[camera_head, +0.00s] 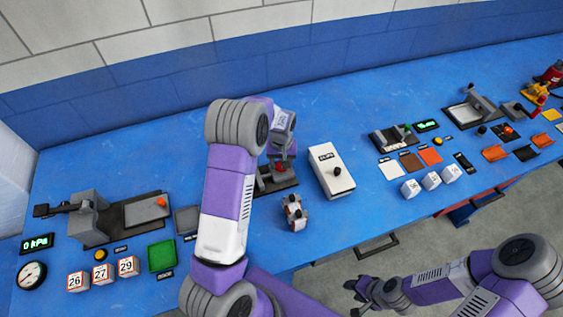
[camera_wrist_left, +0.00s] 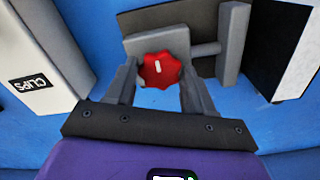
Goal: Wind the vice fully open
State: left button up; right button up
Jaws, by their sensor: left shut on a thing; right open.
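The vice (camera_wrist_left: 233,45) stands on a dark base plate on the blue bench, with grey blocks and a grey rod between them. Its red lobed knob (camera_wrist_left: 160,68) with a white mark faces the left wrist camera. The knob also shows in the head view (camera_head: 281,167). My left gripper (camera_wrist_left: 160,80) has a finger on each side of the knob and is shut on it. In the head view my left arm hides much of the vice. My right gripper (camera_head: 360,294) is open and empty, in front of the bench at lower right.
A white box labelled clips (camera_head: 328,178) stands right of the vice. A small block with light-coloured parts (camera_head: 294,213) lies in front. Numbered blocks (camera_head: 101,272), a green pad (camera_head: 161,255) and a gauge (camera_head: 31,275) are at left. Several fixtures and tiles crowd the right.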

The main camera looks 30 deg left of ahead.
pick_arm(q)
jog(key=o, duration=1)
jog(key=shift+r, duration=0.15)
notch_tip(320, 180, up, 7)
jog(key=shift+r+p, duration=0.2)
jog(key=shift+p, duration=0.25)
